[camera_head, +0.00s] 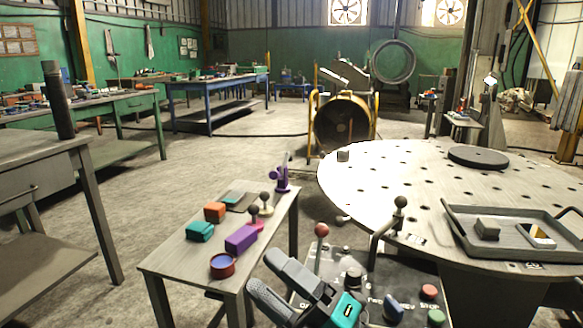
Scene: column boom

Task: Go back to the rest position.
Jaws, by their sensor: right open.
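My right gripper (262,273) shows at the bottom centre, with two dark grey fingers and a teal part behind them. The fingers are apart and nothing shows between them. They point up and to the left, in front of a narrow grey table (165,262) and beside a control panel (378,273). I cannot tell whether they touch either one. My left gripper is not in view.
The narrow table holds a purple block (241,239), a teal block (200,232), an orange block (215,212) and a red round container (223,266). The panel carries a red-knobbed lever (321,231). A round perforated table (400,165) stands right.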

